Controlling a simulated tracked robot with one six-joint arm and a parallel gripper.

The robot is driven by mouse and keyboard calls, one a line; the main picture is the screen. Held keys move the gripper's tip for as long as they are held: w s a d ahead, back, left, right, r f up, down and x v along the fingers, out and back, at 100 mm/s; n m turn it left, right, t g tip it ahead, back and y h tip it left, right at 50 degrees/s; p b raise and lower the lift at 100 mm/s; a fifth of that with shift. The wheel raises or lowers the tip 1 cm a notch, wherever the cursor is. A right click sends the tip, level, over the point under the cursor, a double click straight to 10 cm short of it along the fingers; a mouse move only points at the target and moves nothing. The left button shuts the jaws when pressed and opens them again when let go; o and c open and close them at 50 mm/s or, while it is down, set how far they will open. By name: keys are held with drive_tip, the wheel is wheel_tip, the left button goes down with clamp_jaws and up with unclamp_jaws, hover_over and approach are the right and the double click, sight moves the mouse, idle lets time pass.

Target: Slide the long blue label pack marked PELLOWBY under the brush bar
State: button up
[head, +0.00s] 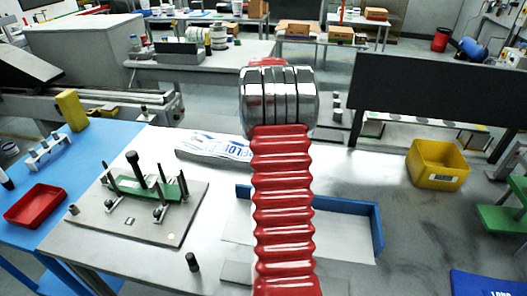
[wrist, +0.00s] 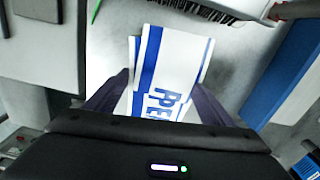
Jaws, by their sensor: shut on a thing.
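The PELLOWBY label pack (wrist: 172,62) is white with blue stripes and blue letters starting "PE" in the wrist view. Its strips look slightly fanned. My gripper (wrist: 160,88) has a dark jaw on each side of the pack and is shut on it. The pack's far end extends beyond the jaws. In the head view the pack (head: 212,147) shows left of my red arm, its other end hidden behind the arm. The brush bar (wrist: 200,10), with dark bristles, lies at the top of the wrist view, ahead of the pack and apart from it.
A blue-walled frame (head: 375,232) stands on the bench, partly behind my arm; a blue wall (wrist: 285,70) is right of the pack in the wrist view. A green fixture on a grey plate (head: 190,215) stands left. A red tray (head: 35,206) and yellow bin (head: 440,165) are farther out.

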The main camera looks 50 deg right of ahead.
drive_tip(key=shift+w+a, duration=0.3)
drive_tip(key=shift+w, duration=0.25)
drive_tip(key=o, duration=1.8)
drive_tip(key=shift+c, duration=0.2)
drive_tip(key=shift+s, duration=0.1)
wheel_tip(320, 180, up, 14)
drive_tip(key=shift+f, duration=0.15)
